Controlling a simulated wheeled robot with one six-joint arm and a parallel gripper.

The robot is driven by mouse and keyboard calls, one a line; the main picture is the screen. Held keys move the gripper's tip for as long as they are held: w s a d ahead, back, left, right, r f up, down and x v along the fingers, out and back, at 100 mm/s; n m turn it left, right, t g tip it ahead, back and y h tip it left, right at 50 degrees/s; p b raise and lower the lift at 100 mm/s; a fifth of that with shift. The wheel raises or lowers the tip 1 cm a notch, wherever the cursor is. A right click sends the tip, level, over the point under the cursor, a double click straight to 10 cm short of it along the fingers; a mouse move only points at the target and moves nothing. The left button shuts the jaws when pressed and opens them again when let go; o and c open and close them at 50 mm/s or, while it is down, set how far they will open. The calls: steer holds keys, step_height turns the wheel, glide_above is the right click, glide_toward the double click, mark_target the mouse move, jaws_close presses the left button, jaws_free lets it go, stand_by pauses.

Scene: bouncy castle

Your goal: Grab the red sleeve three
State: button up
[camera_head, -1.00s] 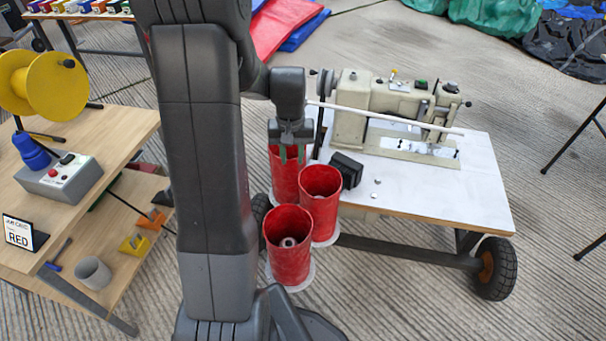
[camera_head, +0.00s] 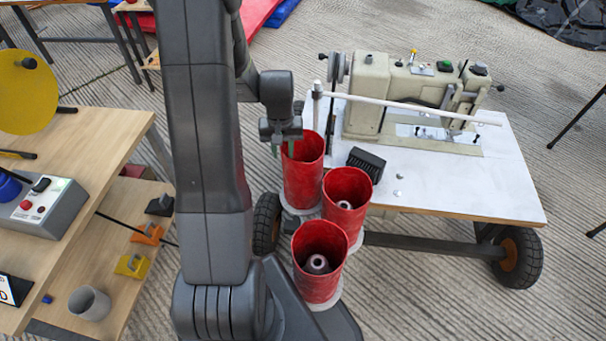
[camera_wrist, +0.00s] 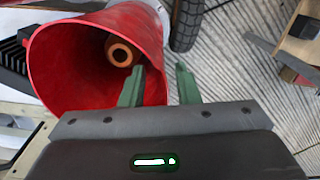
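Three red sleeves stand upright in a row at the left side of the sewing table: a far one (camera_head: 303,181), a middle one (camera_head: 347,204) and a near one (camera_head: 320,270). No labels show which is number three. My gripper (camera_head: 284,147) is at the far sleeve's top left rim. In the wrist view, my gripper (camera_wrist: 158,84) is open. Its left green finger overlaps the mouth of a red sleeve (camera_wrist: 70,60), and its right finger is outside, over the floor. The sleeve's wall shows between them. An orange-brown ring shows inside. I cannot tell how deep the fingers reach.
A sewing machine (camera_head: 415,95) and a black brush-like block (camera_head: 366,163) are on the white table (camera_head: 490,185), right of the sleeves. A pale rod (camera_head: 400,103) crosses above the table.

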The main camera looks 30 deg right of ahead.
step_height(320, 180, down, 3)
steer(key=shift+a+f+b, duration=0.1)
steer(key=shift+a+b, duration=0.05)
steer(key=shift+b, duration=0.15)
steer(key=shift+c, duration=0.4)
jaws_close()
